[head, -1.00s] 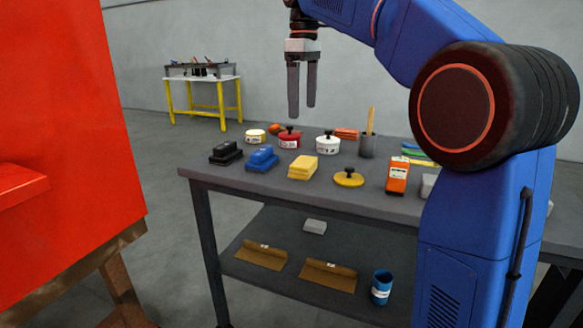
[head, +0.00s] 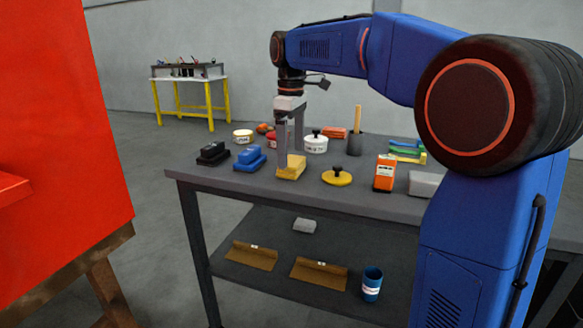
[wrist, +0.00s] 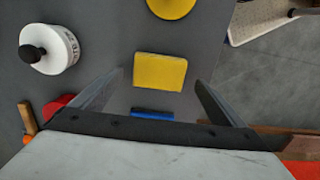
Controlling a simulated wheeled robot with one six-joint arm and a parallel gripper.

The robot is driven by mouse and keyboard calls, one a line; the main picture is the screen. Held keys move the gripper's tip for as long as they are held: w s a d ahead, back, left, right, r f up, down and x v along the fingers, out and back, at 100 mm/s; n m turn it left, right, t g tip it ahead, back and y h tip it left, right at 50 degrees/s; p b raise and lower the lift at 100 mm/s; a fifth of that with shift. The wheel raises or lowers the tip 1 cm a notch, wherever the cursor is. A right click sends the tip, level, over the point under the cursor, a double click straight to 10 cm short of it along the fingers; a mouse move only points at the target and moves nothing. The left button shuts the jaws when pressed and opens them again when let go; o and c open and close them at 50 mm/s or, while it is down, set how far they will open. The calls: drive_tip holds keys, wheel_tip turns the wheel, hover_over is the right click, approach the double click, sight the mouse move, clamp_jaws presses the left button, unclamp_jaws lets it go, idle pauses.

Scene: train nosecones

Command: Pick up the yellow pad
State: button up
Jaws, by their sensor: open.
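The yellow pad (head: 291,168) is a small block lying on the grey tabletop, near its front edge. In the wrist view the yellow pad (wrist: 160,72) lies flat, ahead of and between my fingers. My gripper (head: 290,153) points down over the pad with its fingers apart and nothing between them. In the wrist view my gripper (wrist: 158,80) is open, one finger on each side. In the head view the fingers partly cover the pad; whether they touch it I cannot tell.
A blue block (head: 250,159) and a black block (head: 212,154) sit left of the pad. A yellow disc with a black knob (head: 337,176) is to its right. A white pot (head: 316,144) and a red pot (head: 271,138) stand behind. An orange box (head: 385,172) stands further right.

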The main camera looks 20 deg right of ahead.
sight(292, 160)
drive_tip(key=shift+f, duration=1.75)
drive_tip(key=c, duration=1.1)
drive_tip(key=shift+c, duration=0.2)
wheel_tip(292, 160, up, 10)
drive_tip(key=o, duration=0.5)
drive_tip(key=shift+w, duration=0.1)
drive_tip(key=c, duration=0.4)
